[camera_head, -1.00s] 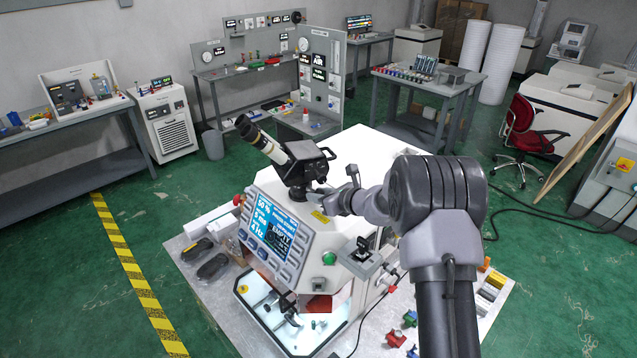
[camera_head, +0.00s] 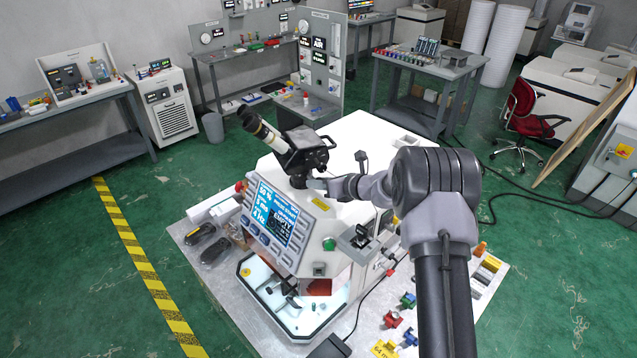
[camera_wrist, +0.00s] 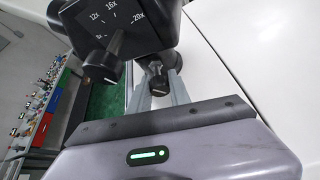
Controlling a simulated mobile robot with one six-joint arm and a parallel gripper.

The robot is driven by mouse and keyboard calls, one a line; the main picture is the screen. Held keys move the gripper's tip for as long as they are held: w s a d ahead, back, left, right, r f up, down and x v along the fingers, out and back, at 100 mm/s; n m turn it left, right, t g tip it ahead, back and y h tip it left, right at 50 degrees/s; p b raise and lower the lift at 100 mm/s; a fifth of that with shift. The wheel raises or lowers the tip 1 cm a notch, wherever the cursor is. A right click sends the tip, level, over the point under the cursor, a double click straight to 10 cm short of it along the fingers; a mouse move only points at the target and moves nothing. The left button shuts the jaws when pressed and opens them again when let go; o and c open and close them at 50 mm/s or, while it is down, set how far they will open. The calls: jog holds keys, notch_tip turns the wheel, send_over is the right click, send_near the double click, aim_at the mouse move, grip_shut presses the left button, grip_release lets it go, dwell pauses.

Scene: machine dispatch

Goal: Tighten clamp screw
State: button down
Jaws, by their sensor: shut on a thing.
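The clamp screw is a small dark knob (camera_wrist: 155,76) below the black microscope head, in the wrist view. My gripper (camera_wrist: 157,88) has its two grey fingers on either side of this knob and is shut on it. In the head view my gripper (camera_head: 316,184) reaches in from the right to the stem under the microscope (camera_head: 304,150). The screw itself is too small and covered to make out there. The microscope stands on top of the white machine (camera_head: 350,135), its pale eyepiece tube pointing up and left. Its dial with zoom numbers (camera_wrist: 115,18) shows in the wrist view.
The machine's lit screen (camera_head: 275,217) faces front left. A small black joystick box (camera_head: 358,241) sits at the machine's right edge, below my arm. Red, green and blue small parts (camera_head: 393,319) lie on the bench (camera_head: 465,300). The machine top behind my gripper is mostly clear.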

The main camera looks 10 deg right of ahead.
jog(key=c, duration=1.2)
grip_release()
jog(key=shift+s, duration=0.1)
jog(key=b+v, duration=0.3)
jog(key=v, duration=1.4)
jog(key=shift+d+r, duration=0.2)
jog(key=shift+d, duration=0.05)
jog(key=shift+s, duration=0.1)
